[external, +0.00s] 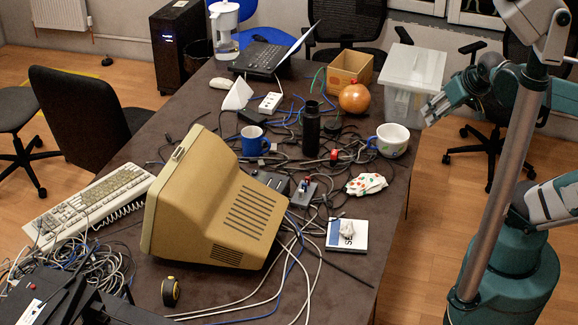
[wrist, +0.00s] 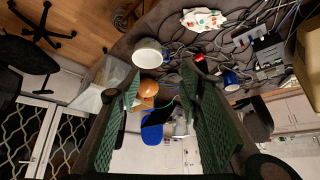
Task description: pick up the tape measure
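The tape measure (external: 171,291) is a small black and yellow round-sided case standing on the dark table near its front left, just in front of the beige monitor. I do not see it in the wrist view. My gripper (external: 430,108) is at the right of the external view, raised beyond the table's right edge and far from the tape measure. In the wrist view its two green-padded fingers (wrist: 158,82) stand apart with nothing held between them.
The bulky beige monitor (external: 185,205) stands behind the tape measure. Tangled cables (external: 75,270) and a black device (external: 40,295) lie to its left. A black bottle (external: 311,130), blue mug (external: 252,142) and white bowl-like cup (external: 391,140) stand farther back. Bare tabletop (external: 335,293) shows front right.

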